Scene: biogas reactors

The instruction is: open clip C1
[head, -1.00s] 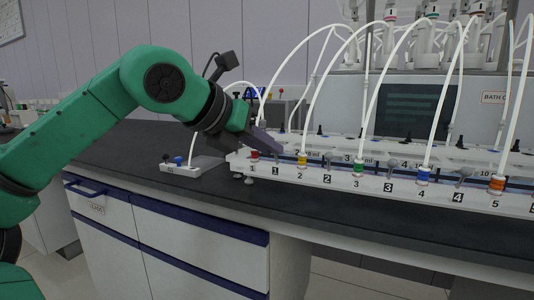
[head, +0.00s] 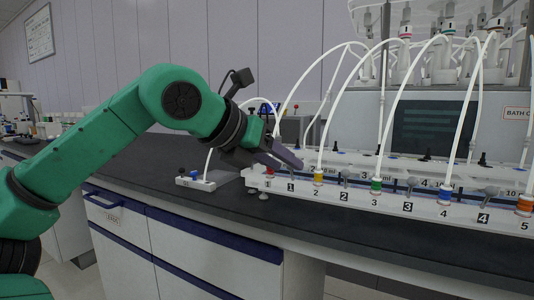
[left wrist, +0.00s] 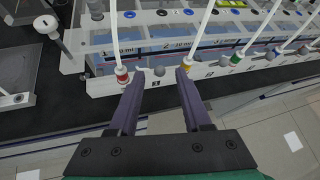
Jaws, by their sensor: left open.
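I take clip C1 to be the small grey round-headed lever above the black label 1 on the white rail (head: 390,205); no "C1" text is readable. It shows in the left wrist view as a grey ball (left wrist: 159,71) between my fingertips and slightly beyond them. In the head view my gripper mostly hides it. My left gripper (head: 288,158) is open and empty, its two purple fingers (left wrist: 157,82) spread either side of the clip. The left finger is close beside the red-ringed tube fitting (left wrist: 121,75), and the right finger overlaps the yellow one. Contact is unclear. My right gripper is not in view.
Yellow (head: 319,177), green (head: 376,186) and blue (head: 445,195) fittings with arching white tubes stand along the rail. Similar grey levers (head: 345,175) sit between them. A small white block with knobs (head: 196,182) lies left. The dark countertop (head: 330,235) in front is clear.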

